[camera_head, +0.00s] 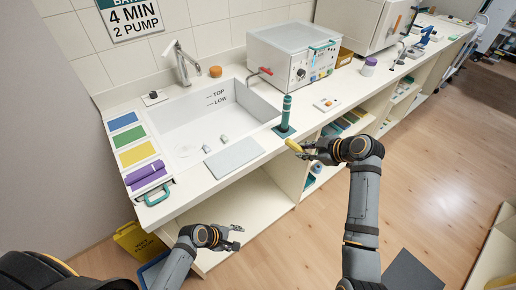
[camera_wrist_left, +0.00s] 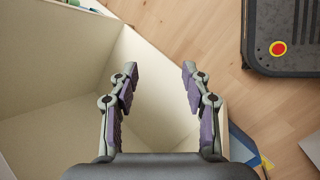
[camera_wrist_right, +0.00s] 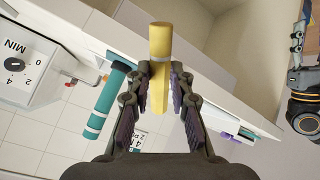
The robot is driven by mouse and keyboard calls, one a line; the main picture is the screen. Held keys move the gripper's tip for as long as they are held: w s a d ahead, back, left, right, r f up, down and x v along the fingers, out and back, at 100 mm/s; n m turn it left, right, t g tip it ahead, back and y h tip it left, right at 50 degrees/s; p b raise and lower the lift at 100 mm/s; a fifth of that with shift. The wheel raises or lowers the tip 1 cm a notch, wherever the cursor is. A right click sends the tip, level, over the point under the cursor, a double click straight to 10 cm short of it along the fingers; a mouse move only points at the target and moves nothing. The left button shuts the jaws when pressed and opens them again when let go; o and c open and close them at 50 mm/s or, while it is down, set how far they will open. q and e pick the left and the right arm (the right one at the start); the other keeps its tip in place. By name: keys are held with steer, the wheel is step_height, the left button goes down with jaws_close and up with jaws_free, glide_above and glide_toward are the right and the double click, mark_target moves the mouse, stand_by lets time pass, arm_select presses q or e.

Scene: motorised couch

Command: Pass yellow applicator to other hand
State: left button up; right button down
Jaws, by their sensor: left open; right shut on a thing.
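In the head view the applicator (camera_head: 294,146) sticks out to the left of my right gripper (camera_head: 308,151), beside the counter's front edge. My left gripper (camera_head: 234,236) is open and empty, lower and further left, in front of the open shelf under the counter. The left wrist view shows its two fingers (camera_wrist_left: 160,85) spread with nothing between them.
A green cylinder (camera_head: 286,110) stands upright on the counter near the applicator. The sink (camera_head: 250,100), a grey mat (camera_head: 234,157) and a purple roll (camera_head: 147,175) lie to the left. A yellow bin (camera_head: 135,240) stands on the floor. Open floor (camera_head: 430,190) lies to the right.

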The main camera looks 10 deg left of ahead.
arm_select(q)
steer(key=w+d+r+m+t+h, duration=0.1)
steer(key=w+d+r+m+h, duration=0.2)
steer(key=r, duration=0.8)
steer(key=w+d+r+m+t+h, duration=0.1)
steer(key=w+d+r+m, duration=0.3)
steer(key=r, duration=0.6)
steer(key=w+d+r+m+t+h, duration=0.15)
steer(key=w+r+m, duration=0.35)
steer(key=r, duration=0.6)
steer(key=m, duration=0.6)
glide_toward(290, 145)
steer(key=a+f, duration=0.1)
steer(key=a, duration=0.1)
arm_select(e)
steer(key=shift+w+a+f, duration=0.1)
arm_select(q)
steer(key=shift+t+h, duration=0.45)
steer(key=shift+t, duration=0.1)
steer(key=x, duration=1.1)
steer(key=shift+d+f, duration=0.25)
steer(key=shift+d, duration=0.2)
steer(key=shift+s, duration=0.1)
jaws_close()
arm_select(e)
steer(key=c, duration=1.1)
jaws_free()
